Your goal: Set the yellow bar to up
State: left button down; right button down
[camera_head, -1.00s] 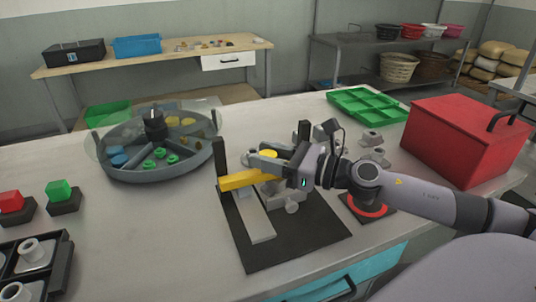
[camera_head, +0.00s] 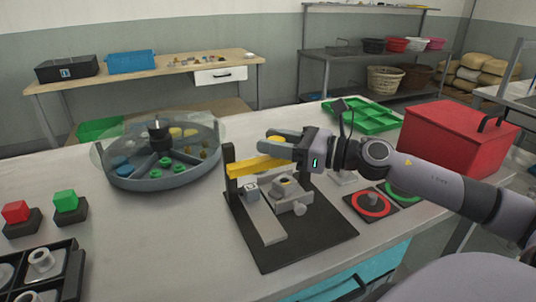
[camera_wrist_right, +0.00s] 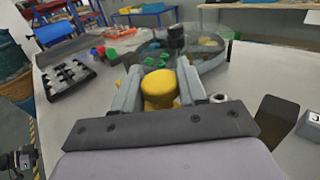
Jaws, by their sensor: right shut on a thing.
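The yellow bar (camera_head: 248,167) runs from a dark upright post (camera_head: 229,160) toward my right gripper, held above the fixture's dark base plate (camera_head: 310,243). It looks close to level, its left end near the upper part of the post. My right gripper (camera_head: 272,143) is shut on the bar; its fingers partly hide the right end. In the right wrist view, a rounded yellow part of the bar (camera_wrist_right: 159,88) sits between the two grey fingers (camera_wrist_right: 158,85).
Beneath the bar are a small grey block (camera_head: 251,190) and a metal clamp with a knob (camera_head: 290,195). A round divided tray (camera_head: 160,180) stands left, a red box (camera_head: 450,140) and green tray (camera_head: 362,115) right. Red-ringed (camera_head: 371,203) and green-ringed pads lie nearby.

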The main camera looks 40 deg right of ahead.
aim_at(276, 139)
notch_tip(276, 139, up, 2)
jog(key=shift+r+p, duration=0.2)
jog(key=shift+p, duration=0.1)
jog(key=shift+w+d+r, duration=0.1)
jog(key=shift+d+r, duration=0.05)
jog(key=shift+r, duration=0.1)
jog(key=c, duration=0.7)
grip_release()
jog(key=shift+r, duration=0.1)
jog(key=shift+f, duration=0.25)
jog(key=shift+s+d+f, duration=0.1)
jog(key=shift+s+d, duration=0.1)
jog(key=shift+s, duration=0.5)
jog(key=shift+r+v, duration=0.1)
jog(key=shift+v, duration=1.35)
jog(key=shift+r+v, duration=0.15)
jog(key=shift+v, duration=1.3)
